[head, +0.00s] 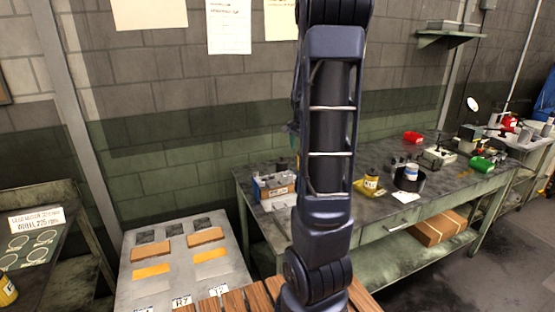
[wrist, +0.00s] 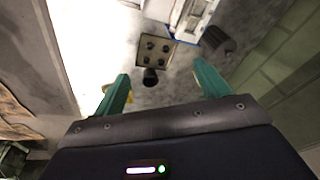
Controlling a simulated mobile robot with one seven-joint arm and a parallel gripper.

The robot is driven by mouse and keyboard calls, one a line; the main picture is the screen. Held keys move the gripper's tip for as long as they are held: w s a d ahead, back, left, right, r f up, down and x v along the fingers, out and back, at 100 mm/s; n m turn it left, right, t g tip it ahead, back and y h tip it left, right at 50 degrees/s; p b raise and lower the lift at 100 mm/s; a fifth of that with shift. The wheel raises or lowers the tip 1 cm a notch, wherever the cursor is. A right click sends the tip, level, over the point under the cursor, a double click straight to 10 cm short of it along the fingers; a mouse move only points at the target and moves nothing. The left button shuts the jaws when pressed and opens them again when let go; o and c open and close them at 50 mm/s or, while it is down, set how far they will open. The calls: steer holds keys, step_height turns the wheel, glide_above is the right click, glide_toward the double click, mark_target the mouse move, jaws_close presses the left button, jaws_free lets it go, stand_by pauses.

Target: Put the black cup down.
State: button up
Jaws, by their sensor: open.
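My gripper (wrist: 162,68) is open in the wrist view, its two green fingers wide apart with nothing held between them. A small dark round object (wrist: 150,77), possibly the black cup, stands on the grey surface beyond the fingers, beside a square plate with several dark spots. A larger dark, ridged cylinder (wrist: 218,40) lies farther right; I cannot tell which of the two is the cup. In the head view a dark cup-like object (head: 282,163) shows on the workbench behind a blue and white box. My arm hides most of the gripper there.
The workbench (head: 245,185) runs along the wall. A grey board (head: 135,285) with orange blocks stands front left. Part of the bench front is bare.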

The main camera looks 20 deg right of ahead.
steer(key=s+a+r+n, duration=0.3)
steer(key=s+a+n, duration=0.1)
steer(key=s+a, duration=0.3)
steer(key=s+a+r+n+t+y, duration=0.1)
steer(key=s+a+r+n, duration=0.2)
steer(key=s+a, duration=0.4)
steer(key=s+a+r+n+t, duration=0.1)
steer(key=s+a+r+n, duration=0.2)
steer(key=s, duration=0.7)
steer(key=a+n, duration=0.2)
steer(key=a, duration=0.2)
steer(key=shift+r, duration=0.35)
